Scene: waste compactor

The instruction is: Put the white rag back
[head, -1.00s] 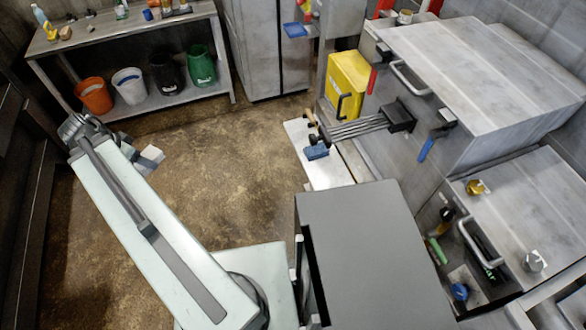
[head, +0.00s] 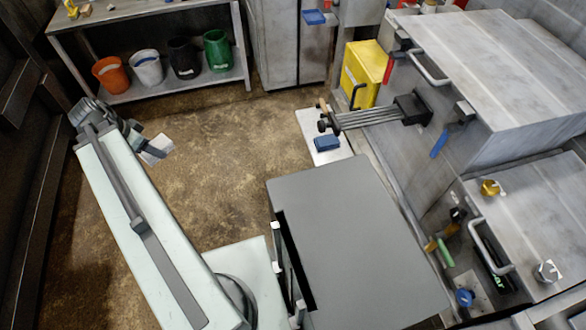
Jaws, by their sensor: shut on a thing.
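The white rag (head: 157,149) is a small pale cloth at the left of the head view. It hangs at the end of my arm, above the brown floor. My gripper (head: 146,148) is shut on it. The fingertips are small and partly hidden by my wrist, so the exact grip on the cloth is hard to see. The rag appears clear of all furniture.
A metal workbench (head: 180,88) at the back has orange, white (head: 146,68), black and green buckets on its lower shelf. A yellow box (head: 364,74), a blue block (head: 327,143) and the grey compactor (head: 480,60) are at right. The middle floor is open.

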